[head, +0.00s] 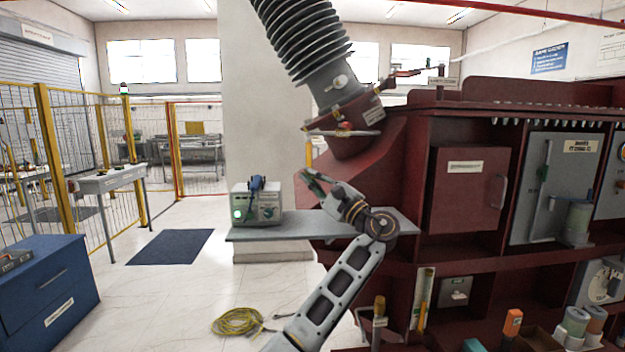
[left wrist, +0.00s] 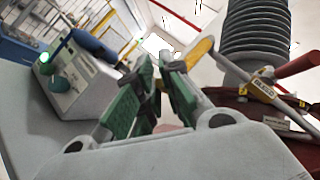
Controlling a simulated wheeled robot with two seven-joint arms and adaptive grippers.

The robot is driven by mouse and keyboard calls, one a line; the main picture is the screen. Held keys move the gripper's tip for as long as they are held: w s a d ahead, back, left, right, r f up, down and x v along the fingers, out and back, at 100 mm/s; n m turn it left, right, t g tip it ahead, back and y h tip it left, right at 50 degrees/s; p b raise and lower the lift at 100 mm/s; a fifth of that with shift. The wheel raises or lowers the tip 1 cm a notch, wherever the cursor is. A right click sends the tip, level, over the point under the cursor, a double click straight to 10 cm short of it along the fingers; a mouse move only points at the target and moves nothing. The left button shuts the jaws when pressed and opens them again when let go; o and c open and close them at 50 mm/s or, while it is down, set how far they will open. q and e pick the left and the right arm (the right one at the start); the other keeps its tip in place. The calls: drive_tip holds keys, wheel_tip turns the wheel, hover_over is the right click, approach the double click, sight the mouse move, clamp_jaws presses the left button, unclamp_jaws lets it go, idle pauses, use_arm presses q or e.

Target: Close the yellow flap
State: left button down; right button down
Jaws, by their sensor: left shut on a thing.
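The yellow flap (head: 309,151) shows as a narrow yellow strip hanging below the dark red flange of the ribbed bushing, at the left end of the red cabinet. In the left wrist view the yellow flap (left wrist: 203,48) is a slanting bar with a grey end at my fingertips. My left gripper (head: 308,177) is just below the flap in the head view, its green-padded fingers pointing up and left. In the left wrist view my left gripper (left wrist: 160,68) is shut on the flap's end, though the fingers partly hide the contact. My right gripper is not in view.
A grey shelf (head: 285,230) with a control box (head: 258,204) stands left of my gripper. The ribbed bushing (head: 300,38) rises above it. The red cabinet (head: 470,190) fills the right side. A yellow cable coil (head: 238,321) lies on the floor.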

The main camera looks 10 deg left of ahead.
use_arm(q)
drive_tip(key=c, duration=1.6)
unclamp_jaws()
drive_tip(key=shift+w, duration=0.1)
drive_tip(key=shift+o, duration=0.2)
drive_tip(key=v, duration=1.2)
